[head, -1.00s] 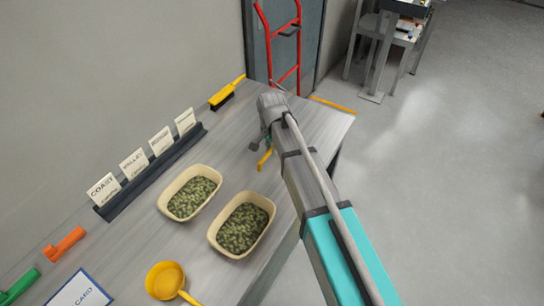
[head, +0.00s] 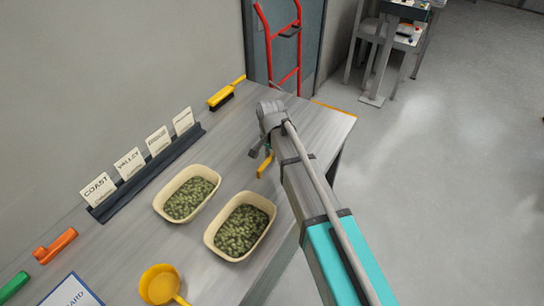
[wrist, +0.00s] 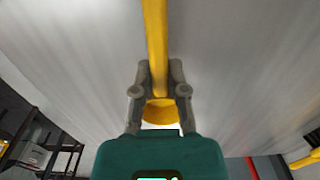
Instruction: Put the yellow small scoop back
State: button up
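A small yellow scoop is at my gripper (head: 260,151) over the table's right part in the head view. Its yellow handle (wrist: 155,40) runs up between the fingers in the wrist view, with a rounded yellow part (wrist: 160,112) below them. My gripper (wrist: 160,80) appears shut on the handle. In the head view only a short yellow piece of the scoop (head: 265,164) shows; my arm hides the rest. Another yellow scoop (head: 159,284) with a round bowl lies at the table's near edge.
Two cream tubs (head: 211,235) (head: 160,205) of green pellets stand mid-table. A dark rail (head: 150,172) holds several label cards along the wall. A yellow brush (head: 222,97), an orange tool (head: 55,245), a green tool (head: 14,287) and a blue-edged card (head: 72,293) lie around. Table (head: 310,120) is clear beyond my gripper.

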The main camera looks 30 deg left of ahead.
aim_at(271, 155)
jog(key=o, duration=0.4)
jog(key=shift+r, duration=0.15)
notch_tip(271, 155, up, 12)
jog(key=p, duration=1.2)
dwell(1.1)
jog(key=shift+n, duration=0.5)
jog(key=s+d, duration=0.1)
jog(key=d, duration=1.5)
jog(key=s+d, duration=0.1)
jog(key=d, duration=1.5)
jog(key=s+d, duration=0.1)
jog(key=d, duration=1.5)
jog(key=shift+s+d, duration=0.15)
jog(key=shift+d, duration=0.2)
